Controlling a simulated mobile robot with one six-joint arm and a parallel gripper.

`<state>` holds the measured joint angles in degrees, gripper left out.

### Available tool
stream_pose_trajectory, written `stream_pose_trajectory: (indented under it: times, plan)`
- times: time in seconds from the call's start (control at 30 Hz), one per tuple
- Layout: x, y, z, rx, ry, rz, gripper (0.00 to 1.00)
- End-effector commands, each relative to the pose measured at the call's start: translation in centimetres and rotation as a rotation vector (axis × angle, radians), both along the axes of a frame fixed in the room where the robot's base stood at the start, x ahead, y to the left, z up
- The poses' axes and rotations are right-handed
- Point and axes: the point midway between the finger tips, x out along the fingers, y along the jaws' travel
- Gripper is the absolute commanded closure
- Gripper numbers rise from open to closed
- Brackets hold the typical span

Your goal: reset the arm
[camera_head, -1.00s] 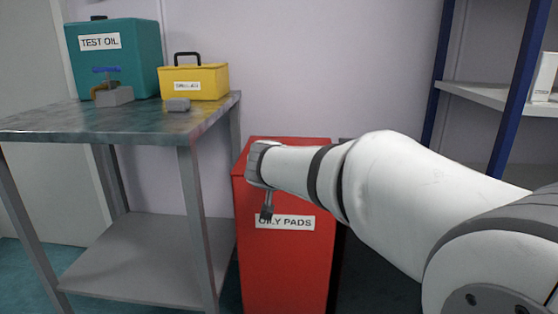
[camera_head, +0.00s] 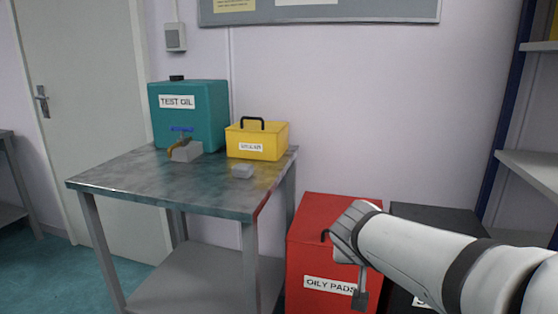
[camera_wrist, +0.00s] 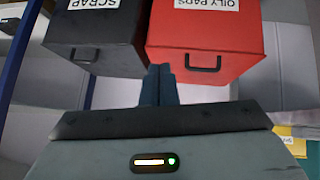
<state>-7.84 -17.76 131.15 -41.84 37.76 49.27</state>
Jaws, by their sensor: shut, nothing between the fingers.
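My arm reaches in from the lower right of the head view. My gripper (camera_head: 360,299) hangs at its end, in front of the red bin labelled OILY PADS (camera_head: 312,218). In the wrist view my gripper (camera_wrist: 160,70) has its two dark fingers together with nothing between them. The red bin (camera_wrist: 225,65) and its black handle are just beyond the fingertips there. Whether the fingers touch the bin is hard to tell, though they look apart from it.
A black SCRAP bin (camera_wrist: 90,50) stands beside the red one. A metal table (camera_head: 130,178) at left carries a teal TEST OIL container (camera_head: 190,125), a yellow box (camera_head: 270,143) and small grey pieces. A shelf with blue posts (camera_head: 505,120) is at right. Wall space above the bins is clear.

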Motion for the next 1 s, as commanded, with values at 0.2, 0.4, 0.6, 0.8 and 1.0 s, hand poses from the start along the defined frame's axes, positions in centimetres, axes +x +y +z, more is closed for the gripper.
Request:
stream_pose_trajectory:
  times: [0.2,0.4,0.6,0.8,1.0]
  plan:
    - [-4.6,-0.4,5.6,0.036,0.171,0.031,1.00]
    - [-8.7,0.2,9.3,0.100,0.313,0.097,1.00]
    - [-12.3,1.6,12.8,0.181,0.421,0.185,1.00]
    - [-14.2,2.8,14.3,0.235,0.471,0.250,1.00]
    - [-14.5,3.0,14.3,0.246,0.478,0.264,1.00]
